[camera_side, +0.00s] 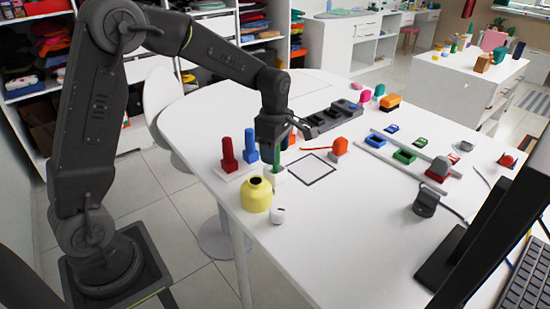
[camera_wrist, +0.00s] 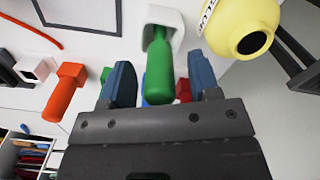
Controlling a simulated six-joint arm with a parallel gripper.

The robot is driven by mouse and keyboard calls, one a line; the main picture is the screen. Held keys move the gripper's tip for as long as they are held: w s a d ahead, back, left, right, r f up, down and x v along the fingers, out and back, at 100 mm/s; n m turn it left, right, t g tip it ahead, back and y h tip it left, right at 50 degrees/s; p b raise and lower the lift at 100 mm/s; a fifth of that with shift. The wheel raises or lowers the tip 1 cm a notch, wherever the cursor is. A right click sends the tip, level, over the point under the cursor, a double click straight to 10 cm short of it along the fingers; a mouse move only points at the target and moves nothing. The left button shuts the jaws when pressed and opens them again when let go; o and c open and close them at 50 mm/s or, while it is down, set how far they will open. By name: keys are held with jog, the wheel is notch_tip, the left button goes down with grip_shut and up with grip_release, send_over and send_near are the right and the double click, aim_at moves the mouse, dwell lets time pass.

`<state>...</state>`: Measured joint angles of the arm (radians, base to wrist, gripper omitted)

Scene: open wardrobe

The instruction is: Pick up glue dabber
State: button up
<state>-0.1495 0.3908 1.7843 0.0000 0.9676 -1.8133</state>
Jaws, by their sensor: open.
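A green handle, likely the glue dabber (camera_side: 276,158), stands in a white square-topped holder (camera_side: 280,174) near the table's left edge. In the wrist view the green handle (camera_wrist: 158,72) points towards the palm, with its far end inside the white holder (camera_wrist: 172,18). My gripper (camera_wrist: 161,80) is open, with one blue-grey finger on each side of the handle. A gap shows on both sides of it. In the side view my gripper (camera_side: 274,137) is directly above the holder and hides the handle's top.
A red handle (camera_side: 228,155) and a blue handle (camera_side: 250,146) stand close on the left. A yellow jar (camera_side: 257,196) and a small white cup (camera_side: 277,214) are in front. An orange-handled piece (camera_side: 339,147) stands to the right. The table's front middle is clear.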

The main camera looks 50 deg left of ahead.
jog(key=shift+f, duration=0.85)
jog(key=shift+c, duration=0.2)
jog(key=c, duration=1)
notch_tip(320, 180, up, 10)
jog(key=shift+r, duration=0.1)
